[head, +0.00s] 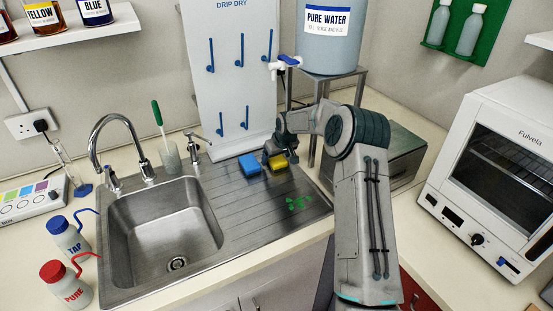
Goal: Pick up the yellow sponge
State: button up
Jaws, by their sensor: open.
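The yellow sponge (278,162) lies on the ridged metal drainboard, right of a blue sponge (250,164). My gripper (279,156) points down at the yellow sponge, with dark fingers on its left and right sides. The fingers are open and partly cover the sponge. I cannot tell whether they touch it.
The drainboard (240,201) has free room in front, with a green marking on it. The sink (165,225) is at the left. A drip-dry board (230,110) stands behind the sponges. A pure-water tank (329,50) on a metal stand is behind my arm.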

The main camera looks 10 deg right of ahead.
jog(key=c, duration=1.1)
jog(key=shift+o, duration=0.2)
